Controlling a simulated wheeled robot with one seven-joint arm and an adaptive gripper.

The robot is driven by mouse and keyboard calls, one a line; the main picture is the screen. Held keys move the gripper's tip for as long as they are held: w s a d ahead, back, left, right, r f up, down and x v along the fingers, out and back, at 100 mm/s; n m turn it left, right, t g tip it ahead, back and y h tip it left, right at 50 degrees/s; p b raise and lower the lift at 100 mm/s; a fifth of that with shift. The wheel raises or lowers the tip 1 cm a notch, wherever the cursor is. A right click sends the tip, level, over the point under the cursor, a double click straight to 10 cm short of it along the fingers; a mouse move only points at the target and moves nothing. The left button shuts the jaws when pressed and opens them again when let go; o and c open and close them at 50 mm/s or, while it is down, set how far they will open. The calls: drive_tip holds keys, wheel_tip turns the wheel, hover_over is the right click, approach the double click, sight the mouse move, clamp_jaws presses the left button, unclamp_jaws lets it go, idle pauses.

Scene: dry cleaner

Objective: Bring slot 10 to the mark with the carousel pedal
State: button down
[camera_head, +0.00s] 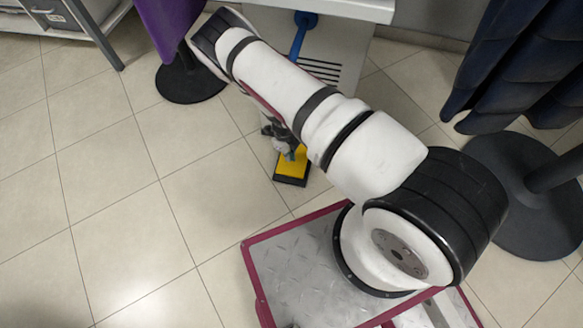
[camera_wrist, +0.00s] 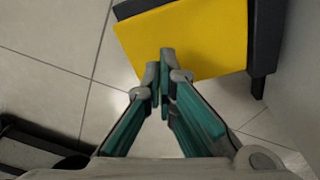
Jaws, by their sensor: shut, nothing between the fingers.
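The carousel pedal (camera_head: 292,169) is a yellow plate with a dark base, low by the floor under my arm in the head view. It fills the upper middle of the wrist view (camera_wrist: 200,38). My gripper (camera_head: 290,153) is shut and empty, mostly hidden by my arm in the head view. In the wrist view its fingertips (camera_wrist: 159,72) overlap the near left part of the yellow plate. I cannot tell whether they touch it. The carousel slots, their numbers and the mark are not in view.
A white cabinet with dark slits (camera_head: 325,70) and a blue post (camera_head: 301,35) stand behind the pedal. A round black stand base (camera_head: 190,82) is at the left, another (camera_head: 535,195) at the right below dark hanging cloth (camera_head: 510,65). The tiled floor (camera_head: 100,200) at left is clear.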

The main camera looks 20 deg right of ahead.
sight(290, 165)
drive_tip(key=shift+s+d+f+b, duration=0.1)
drive_tip(key=shift+s+f+b, duration=0.1)
drive_tip(key=shift+f+b, duration=1.35)
drive_tip(key=shift+f+p, duration=0.3)
drive_tip(key=shift+p, duration=0.1)
drive_tip(key=shift+f, duration=0.1)
wheel_tip(290, 165, down, 2)
drive_tip(key=shift+f, duration=0.25)
drive_tip(key=shift+w+a+r, duration=0.3)
drive_tip(key=shift+w+a, duration=0.15)
drive_tip(key=shift+w, duration=0.2)
drive_tip(key=shift+w+a+r, duration=0.3)
drive_tip(key=shift+w+a, duration=0.15)
drive_tip(key=shift+w, duration=0.2)
wheel_tip(290, 165, up, 12)
drive_tip(key=shift+w+a, duration=0.3)
drive_tip(key=shift+w, duration=0.15)
drive_tip(key=shift+f, duration=0.1)
